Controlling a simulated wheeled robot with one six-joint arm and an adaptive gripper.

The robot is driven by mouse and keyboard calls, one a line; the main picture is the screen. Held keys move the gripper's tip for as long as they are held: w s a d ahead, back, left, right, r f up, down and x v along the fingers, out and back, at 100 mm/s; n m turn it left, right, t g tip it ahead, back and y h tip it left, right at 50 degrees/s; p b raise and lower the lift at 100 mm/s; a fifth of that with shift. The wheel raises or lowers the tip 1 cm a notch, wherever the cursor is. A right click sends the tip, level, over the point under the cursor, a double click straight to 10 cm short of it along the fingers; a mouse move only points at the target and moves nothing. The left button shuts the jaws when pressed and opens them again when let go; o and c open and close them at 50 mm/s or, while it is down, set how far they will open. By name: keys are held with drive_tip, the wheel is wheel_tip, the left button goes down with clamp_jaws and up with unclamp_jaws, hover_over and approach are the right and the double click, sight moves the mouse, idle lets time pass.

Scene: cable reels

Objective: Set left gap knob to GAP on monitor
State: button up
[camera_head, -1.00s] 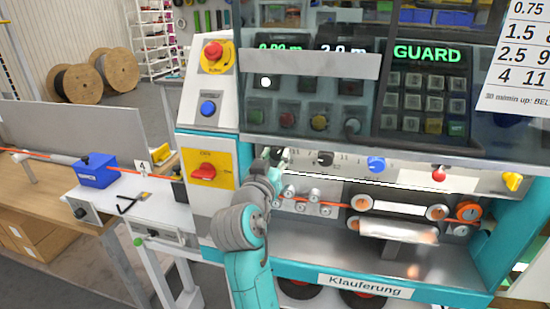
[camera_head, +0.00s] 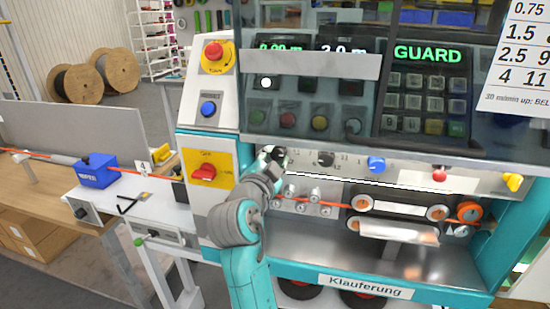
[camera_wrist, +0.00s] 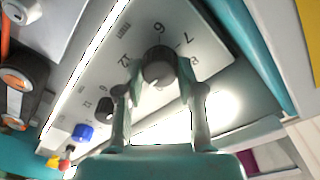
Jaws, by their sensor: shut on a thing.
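The left gap knob (camera_wrist: 158,68) is black and ridged, on a pale dial plate with printed numbers such as 6, 7 and 8. My gripper (camera_wrist: 162,90) has its two fingers on opposite sides of it and is shut on it. In the head view my gripper (camera_head: 270,158) is at the left end of the knob row and mostly covers this knob (camera_head: 279,152). The knob's exact pointer setting is too small to read surely. The monitor (camera_head: 427,54) shows GUARD in green; displays to its left read 0.00 m and 2.0 m.
Right of the held knob are another black knob (camera_head: 325,159), a blue knob (camera_head: 376,164), a red knob (camera_head: 439,173) and a yellow knob (camera_head: 513,181). Rollers with orange cable (camera_head: 362,203) run below. A tinted guard panel (camera_head: 330,105) hangs above the row.

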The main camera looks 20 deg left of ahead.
drive_tip(key=shift+f+m, duration=0.1)
drive_tip(key=shift+m, duration=0.5)
drive_tip(key=o, duration=1.1)
drive_tip(key=shift+o, duration=0.2)
drive_tip(key=s, duration=1.2)
drive_tip(key=shift+d, duration=0.2)
